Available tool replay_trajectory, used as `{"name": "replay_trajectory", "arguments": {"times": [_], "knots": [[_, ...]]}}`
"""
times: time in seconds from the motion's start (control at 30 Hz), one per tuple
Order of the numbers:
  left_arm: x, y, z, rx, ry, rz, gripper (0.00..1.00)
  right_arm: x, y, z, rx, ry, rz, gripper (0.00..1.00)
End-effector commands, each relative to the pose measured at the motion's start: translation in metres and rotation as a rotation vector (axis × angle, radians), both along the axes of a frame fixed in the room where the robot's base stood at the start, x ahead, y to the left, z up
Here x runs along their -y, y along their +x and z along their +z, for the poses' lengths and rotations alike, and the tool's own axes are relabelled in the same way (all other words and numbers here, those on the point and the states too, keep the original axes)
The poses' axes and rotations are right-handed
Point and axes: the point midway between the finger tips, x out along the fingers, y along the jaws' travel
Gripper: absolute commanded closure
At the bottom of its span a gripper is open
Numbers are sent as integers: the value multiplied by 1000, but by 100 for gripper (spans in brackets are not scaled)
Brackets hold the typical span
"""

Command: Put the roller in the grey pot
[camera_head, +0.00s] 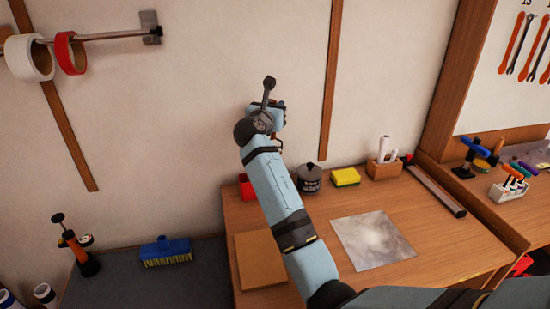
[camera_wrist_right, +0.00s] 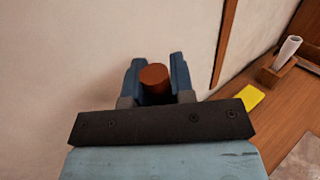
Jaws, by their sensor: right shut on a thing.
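My right gripper (camera_head: 277,118) is up in front of the wall, above the back of the wooden bench. In the right wrist view its blue fingers (camera_wrist_right: 156,80) are shut on a reddish-brown cylindrical end, which looks like the handle of the roller (camera_wrist_right: 154,75). In the head view a thin brownish part (camera_head: 279,146) hangs just below the gripper; the rest of the roller is mostly hidden. The grey pot (camera_head: 310,180), dark and round with a small knob-like top, stands on the bench below and to the right of the gripper, apart from it. My left gripper is not in view.
A red container (camera_head: 246,188) is partly behind my arm. A yellow sponge (camera_head: 346,177) and a wooden holder with white rolls (camera_head: 383,166) stand right of the pot. A metallic sheet (camera_head: 372,240) lies in front. Tape rolls (camera_head: 70,54) hang on a rail at upper left.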

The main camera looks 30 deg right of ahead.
Motion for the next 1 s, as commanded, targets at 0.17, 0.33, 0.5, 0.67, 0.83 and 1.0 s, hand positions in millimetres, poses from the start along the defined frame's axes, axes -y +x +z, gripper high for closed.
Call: {"name": "replay_trajectory", "arguments": {"times": [0.17, 0.33, 0.5, 0.67, 0.83, 1.0], "knots": [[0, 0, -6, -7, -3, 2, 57, 0, 0, -49, -3, -1, 0, 100], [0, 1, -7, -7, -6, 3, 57, 0, 0, -72, 1, -1, 0, 100], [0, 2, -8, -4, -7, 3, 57, 0, 0, -87, -1, -1, 0, 100], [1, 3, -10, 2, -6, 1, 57, 0, 0, -116, -1, -1, -1, 100], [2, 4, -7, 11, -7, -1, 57, 0, 0, -133, 1, -2, 0, 100], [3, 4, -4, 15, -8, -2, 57, 0, 0, -134, 2, -1, 0, 100]]}}
